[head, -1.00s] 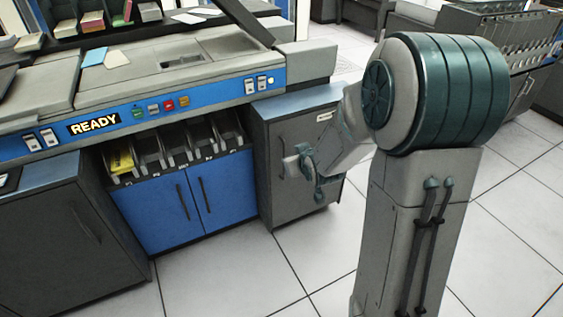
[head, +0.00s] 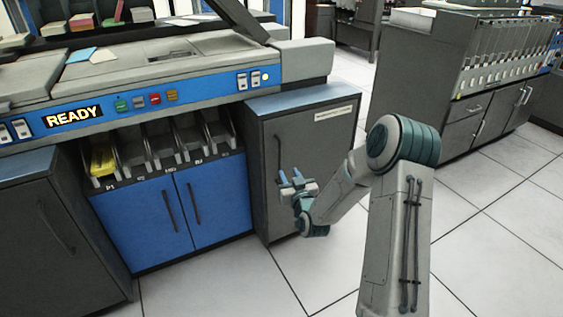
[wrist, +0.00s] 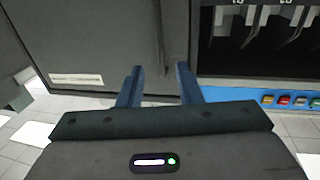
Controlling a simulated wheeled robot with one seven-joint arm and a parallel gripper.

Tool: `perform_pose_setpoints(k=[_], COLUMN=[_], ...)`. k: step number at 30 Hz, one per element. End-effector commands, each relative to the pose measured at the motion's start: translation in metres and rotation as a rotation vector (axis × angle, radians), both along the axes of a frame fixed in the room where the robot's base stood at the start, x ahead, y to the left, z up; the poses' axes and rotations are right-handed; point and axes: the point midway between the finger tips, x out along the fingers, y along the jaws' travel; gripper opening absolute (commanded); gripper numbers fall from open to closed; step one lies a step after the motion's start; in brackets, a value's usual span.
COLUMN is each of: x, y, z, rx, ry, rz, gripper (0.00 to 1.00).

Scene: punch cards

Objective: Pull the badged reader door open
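The badged reader door (head: 310,150) is the dark grey front of the cabinet right of the blue doors. It looks closed and carries a pale label plate (head: 335,113) at its upper right. Its dark vertical handle (head: 278,152) is near the left edge. My gripper (head: 290,175) is in front of the door by the handle's lower end, with blue fingers apart and nothing held. In the wrist view, which is upside down, the handle (wrist: 160,42) appears between the two fingertips. I cannot tell whether they reach around it. The label (wrist: 76,79) also shows there.
The blue double doors (head: 175,210) and a row of card bins (head: 160,150) are left of the door. A console (head: 150,75) with a READY sign is above. Free tiled floor (head: 240,285) lies in front. Another grey machine (head: 470,100) stands at the back right.

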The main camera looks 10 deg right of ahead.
Motion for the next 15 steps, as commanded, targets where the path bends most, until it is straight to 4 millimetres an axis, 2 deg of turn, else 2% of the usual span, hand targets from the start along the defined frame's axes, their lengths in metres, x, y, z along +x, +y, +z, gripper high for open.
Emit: perform_pose_setpoints(k=[1, 9, 15], x=[0.011, 0.061, 0.086], y=[0.002, 0.007, 0.011], z=[-0.001, -0.002, -0.001], rx=[0.000, 0.002, 0.001], ry=[-0.003, -0.001, 0.000], rz=[0.000, -0.001, 0.000], gripper=[0.32, 0.32, 0.32])
